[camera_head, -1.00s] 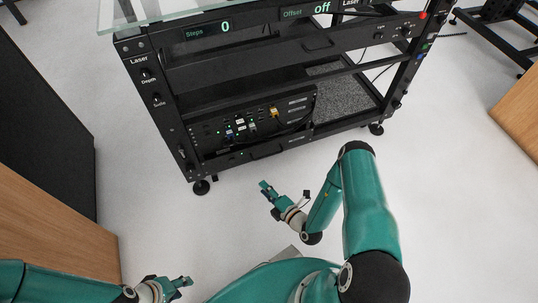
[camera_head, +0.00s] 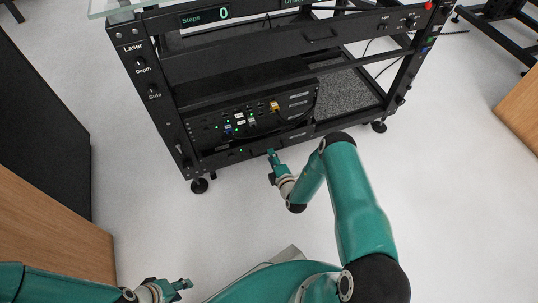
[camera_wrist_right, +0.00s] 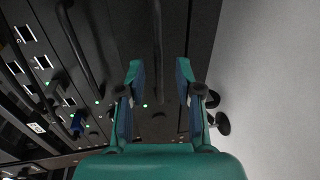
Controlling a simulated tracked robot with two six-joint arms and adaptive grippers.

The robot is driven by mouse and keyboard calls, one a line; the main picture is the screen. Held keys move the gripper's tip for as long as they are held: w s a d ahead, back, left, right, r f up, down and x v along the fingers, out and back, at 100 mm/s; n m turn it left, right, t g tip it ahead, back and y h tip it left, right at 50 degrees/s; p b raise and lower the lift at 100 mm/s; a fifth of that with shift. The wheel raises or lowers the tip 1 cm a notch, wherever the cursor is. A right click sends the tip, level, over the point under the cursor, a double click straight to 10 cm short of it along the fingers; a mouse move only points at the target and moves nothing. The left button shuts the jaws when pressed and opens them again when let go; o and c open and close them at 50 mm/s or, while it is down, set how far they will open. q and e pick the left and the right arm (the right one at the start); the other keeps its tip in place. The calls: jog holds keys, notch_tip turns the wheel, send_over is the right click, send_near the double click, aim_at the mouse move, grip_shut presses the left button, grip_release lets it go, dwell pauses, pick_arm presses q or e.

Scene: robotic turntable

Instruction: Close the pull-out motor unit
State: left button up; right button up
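The motor unit (camera_head: 293,101) is a black panel with ports, small green lights and cables, low in the left half of the black rack. How far it stands out is hard to tell. My right gripper (camera_head: 273,166) is just in front of the unit's lower front edge. In the right wrist view my right gripper (camera_wrist_right: 160,75) is open, its two fingers apart with nothing clearly held. A dark bar-like handle (camera_wrist_right: 158,45) runs ahead between the fingertips. My left gripper (camera_head: 183,284) is low at the left, far from the rack; its opening is unclear.
The rack's frame post (camera_head: 165,105) and a foot (camera_head: 200,186) stand left of the unit. A speckled grey bay (camera_head: 345,92) lies to its right. Dark and wooden cabinets (camera_head: 45,225) line the left side. The pale floor (camera_head: 440,190) before the rack is clear.

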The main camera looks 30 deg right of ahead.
jog(key=shift+b+x, duration=0.45)
jog(key=shift+x, duration=1.25)
grip_shut()
